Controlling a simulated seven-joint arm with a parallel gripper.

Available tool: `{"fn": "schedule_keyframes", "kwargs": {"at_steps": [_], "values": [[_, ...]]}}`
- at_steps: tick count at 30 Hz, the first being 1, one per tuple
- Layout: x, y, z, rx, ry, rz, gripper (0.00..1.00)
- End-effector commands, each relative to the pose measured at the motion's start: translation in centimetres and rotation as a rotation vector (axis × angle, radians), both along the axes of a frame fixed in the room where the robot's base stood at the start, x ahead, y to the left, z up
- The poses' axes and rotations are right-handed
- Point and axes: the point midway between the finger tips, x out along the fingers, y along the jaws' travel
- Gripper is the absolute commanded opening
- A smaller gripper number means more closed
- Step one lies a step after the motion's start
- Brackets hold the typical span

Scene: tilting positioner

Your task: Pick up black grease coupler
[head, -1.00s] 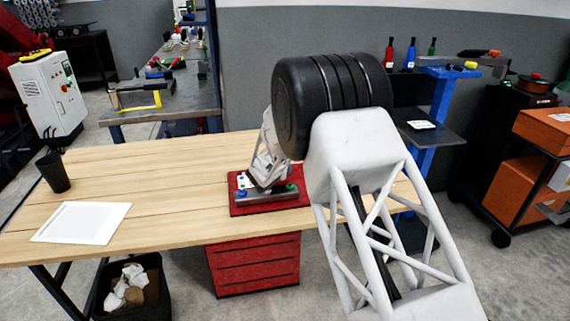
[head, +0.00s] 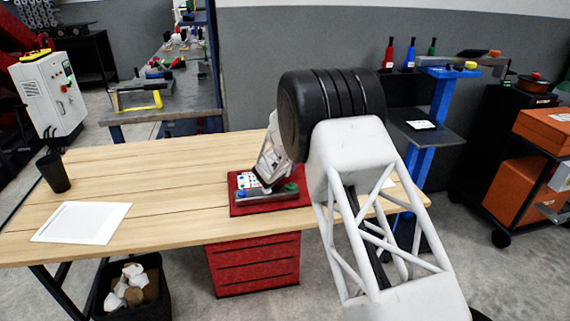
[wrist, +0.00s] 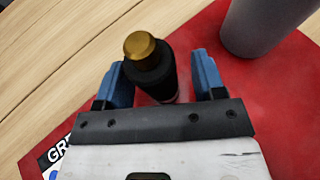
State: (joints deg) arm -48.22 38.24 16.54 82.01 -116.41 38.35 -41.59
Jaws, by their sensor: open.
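The black grease coupler (wrist: 158,83), a dark cylinder with a brass-coloured tip (wrist: 140,46), stands on the red mat in the wrist view. My gripper (wrist: 160,75) is open, with one blue finger on each side of the coupler. Gaps show between the coupler and the fingers, the wider one on the right. In the head view my arm hides the coupler and most of my gripper. The red mat (head: 238,208) lies on the wooden table (head: 150,165).
A grey cylinder (wrist: 265,22) stands to the right of the coupler on the mat. In the head view, a white sheet (head: 80,222) and a black cup (head: 53,172) are on the left of the table. The wood between them and the mat is clear.

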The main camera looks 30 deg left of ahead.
Motion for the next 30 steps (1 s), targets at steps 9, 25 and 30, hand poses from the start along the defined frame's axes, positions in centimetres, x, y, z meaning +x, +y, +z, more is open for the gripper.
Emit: {"fn": "schedule_keyframes", "kwargs": {"at_steps": [9, 25, 30], "values": [[-0.01, 0.01, -0.01, 0.0, 0.0, 0.0, 0.51], [0.0, 0.02, 0.08, 0.0, 0.0, 0.0, 0.06], [0.0, 0.02, 0.66, 0.001, -0.001, 0.0, 0.06]]}}
